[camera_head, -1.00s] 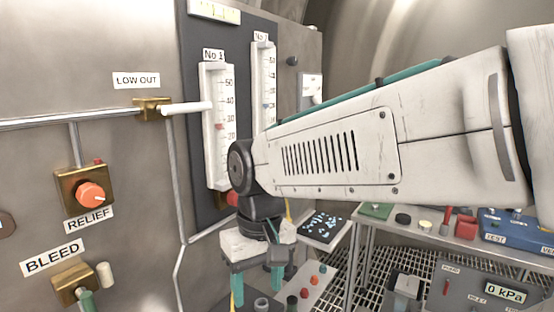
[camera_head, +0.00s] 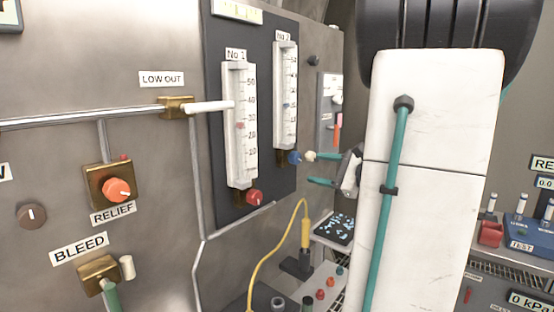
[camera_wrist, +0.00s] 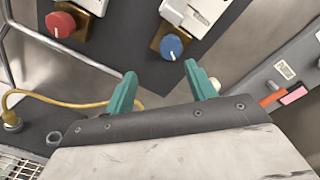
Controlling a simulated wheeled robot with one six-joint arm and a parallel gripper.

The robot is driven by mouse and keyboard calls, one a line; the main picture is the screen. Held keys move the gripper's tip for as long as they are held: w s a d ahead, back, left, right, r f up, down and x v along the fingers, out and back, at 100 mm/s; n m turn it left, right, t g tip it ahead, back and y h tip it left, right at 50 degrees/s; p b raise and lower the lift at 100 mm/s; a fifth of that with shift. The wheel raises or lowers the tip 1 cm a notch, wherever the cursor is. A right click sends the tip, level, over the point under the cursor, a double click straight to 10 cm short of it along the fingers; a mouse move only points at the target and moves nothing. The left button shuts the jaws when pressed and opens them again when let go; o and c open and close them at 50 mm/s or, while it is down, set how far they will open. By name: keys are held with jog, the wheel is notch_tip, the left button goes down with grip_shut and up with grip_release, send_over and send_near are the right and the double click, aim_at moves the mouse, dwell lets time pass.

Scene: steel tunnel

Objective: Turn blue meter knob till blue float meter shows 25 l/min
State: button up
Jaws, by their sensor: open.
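The blue float meter (camera_head: 284,95), labelled No 2, is a white upright tube on a dark panel. Its small blue float (camera_head: 286,106) sits around mid-scale; the exact reading is too small to tell. The blue knob (camera_head: 295,157) is below that tube. It shows larger in the wrist view (camera_wrist: 172,47), with a white pointer line. My gripper (camera_head: 316,169) is open, its teal fingers pointing at the panel just right of the knob. In the wrist view my gripper (camera_wrist: 160,72) has the knob ahead of and between its fingertips, apparently not touching.
The No 1 meter (camera_head: 240,125) with its red knob (camera_head: 254,197) stands left of the blue one. A cream knob (camera_head: 310,156) is close by the upper finger. A yellow cable (camera_head: 268,262) loops below. A grey switch box (camera_head: 330,110) is right of the panel.

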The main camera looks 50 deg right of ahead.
aim_at(298, 158)
jog(key=shift+t+h, duration=0.3)
jog(key=w, duration=0.2)
jog(key=w+r, duration=0.1)
jog(key=w, duration=0.5)
jog(key=shift+r, duration=0.15)
jog(key=shift+m, duration=0.3)
jog(key=c, duration=1)
